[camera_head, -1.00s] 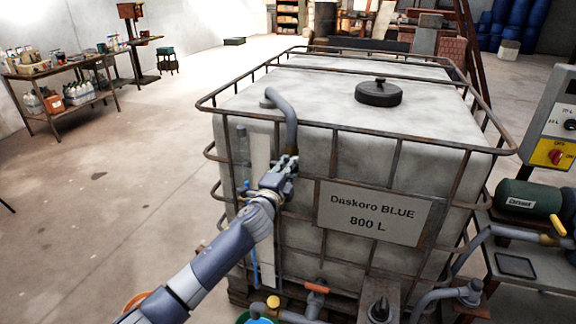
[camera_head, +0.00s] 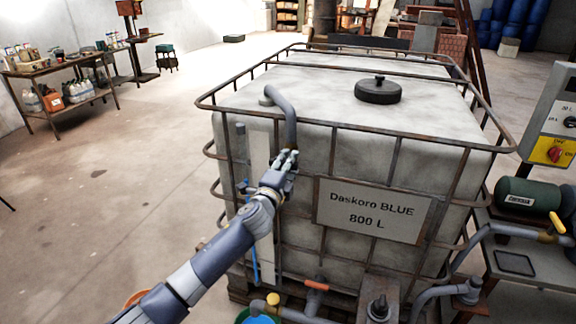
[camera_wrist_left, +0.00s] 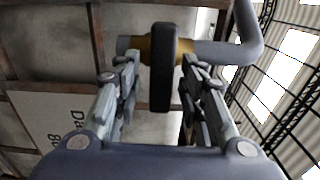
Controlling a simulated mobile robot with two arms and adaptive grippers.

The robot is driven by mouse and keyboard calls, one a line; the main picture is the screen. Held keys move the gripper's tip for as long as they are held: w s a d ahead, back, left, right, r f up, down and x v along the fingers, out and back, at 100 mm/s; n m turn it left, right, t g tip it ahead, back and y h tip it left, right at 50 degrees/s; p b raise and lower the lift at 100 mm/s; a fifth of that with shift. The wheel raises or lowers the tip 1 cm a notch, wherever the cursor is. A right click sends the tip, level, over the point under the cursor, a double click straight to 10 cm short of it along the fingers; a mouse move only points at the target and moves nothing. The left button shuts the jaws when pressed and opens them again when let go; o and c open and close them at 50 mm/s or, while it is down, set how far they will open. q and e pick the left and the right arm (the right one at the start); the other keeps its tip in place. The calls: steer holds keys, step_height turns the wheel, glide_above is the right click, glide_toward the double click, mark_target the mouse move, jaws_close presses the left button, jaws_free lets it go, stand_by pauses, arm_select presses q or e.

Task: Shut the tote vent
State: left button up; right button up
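The tote (camera_head: 350,170) is a large white caged container with a "Daskoro BLUE 800 L" sign. Its vent pipe (camera_head: 284,108) is grey, bends over the front top edge and runs down the front face. In the left wrist view the pipe (camera_wrist_left: 225,52) carries a brass-coloured valve body with a black handle (camera_wrist_left: 162,70). The handle looks like an upright bar. My left gripper (camera_head: 288,158) is at the pipe's lower end. In the wrist view its fingers (camera_wrist_left: 160,75) are open, one on each side of the handle, with small gaps. The gripper hides the valve in the head view.
Rusty cage bars (camera_head: 395,160) surround the tote close to my left gripper. A black lid (camera_head: 378,92) sits on top. A table with a green pump (camera_head: 527,198) and a control box (camera_head: 552,115) stand at the right.

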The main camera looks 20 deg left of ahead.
arm_select(q)
steer(key=shift+s, duration=0.1)
steer(key=s, duration=1.1)
steer(key=shift+s+a, duration=0.25)
steer(key=shift+s, duration=0.15)
steer(key=shift+f, duration=0.1)
